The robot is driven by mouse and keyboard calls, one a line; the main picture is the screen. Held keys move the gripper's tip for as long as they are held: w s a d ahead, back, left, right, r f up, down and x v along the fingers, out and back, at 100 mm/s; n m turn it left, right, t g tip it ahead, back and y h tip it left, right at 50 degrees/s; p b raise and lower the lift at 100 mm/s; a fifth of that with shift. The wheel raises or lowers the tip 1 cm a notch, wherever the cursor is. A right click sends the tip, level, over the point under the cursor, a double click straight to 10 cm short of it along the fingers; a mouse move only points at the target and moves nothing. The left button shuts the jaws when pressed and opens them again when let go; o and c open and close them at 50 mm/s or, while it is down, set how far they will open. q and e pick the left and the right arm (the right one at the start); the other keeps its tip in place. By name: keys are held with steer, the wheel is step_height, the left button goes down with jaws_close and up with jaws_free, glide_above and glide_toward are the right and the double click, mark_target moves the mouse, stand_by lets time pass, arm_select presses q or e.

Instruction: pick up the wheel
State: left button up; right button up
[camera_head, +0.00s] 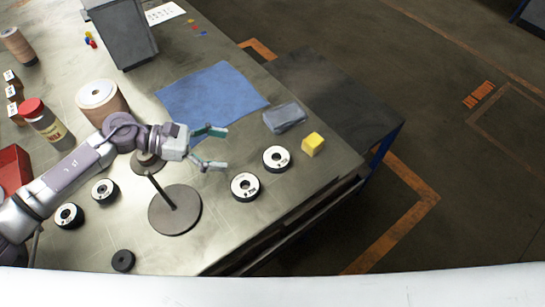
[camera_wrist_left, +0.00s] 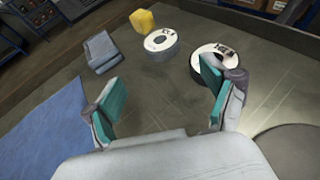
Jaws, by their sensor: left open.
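Several flap-disc wheels lie flat on the metal table. One white-topped wheel (camera_head: 245,187) lies just right of and below my left gripper in the head view. A second white-topped wheel (camera_head: 276,159) lies a little farther right. Both show in the left wrist view, the nearer wheel (camera_wrist_left: 217,62) beyond the right finger and the other wheel (camera_wrist_left: 162,44) near the top middle. My left gripper (camera_head: 217,148) is open and empty, apart from the wheels. My right gripper is not in view.
A round dark base with an upright post (camera_head: 175,210) stands below my left gripper. A blue cloth (camera_head: 212,92), a grey-blue block (camera_head: 285,117) and a yellow cube (camera_head: 312,144) lie nearby. A red-capped jar (camera_head: 46,124) and a wooden-sided roll (camera_head: 103,101) stand at the left.

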arm_select(q)
steer(key=p, duration=0.2)
glide_toward(272, 157)
steer(key=d, duration=0.3)
steer(key=shift+s+d+f, duration=0.1)
steer(key=shift+d+f, duration=0.05)
steer(key=shift+d, duration=0.1)
steer(key=shift+d+f, duration=0.35)
steer(key=shift+d, duration=0.1)
steer(key=p+x, duration=0.1)
steer(key=x, duration=0.3)
steer(key=shift+d+p, duration=0.3)
steer(key=shift+d+f, duration=0.3)
steer(key=shift+d, duration=0.05)
steer(key=shift+a, duration=0.1)
steer(key=c, duration=1.1)
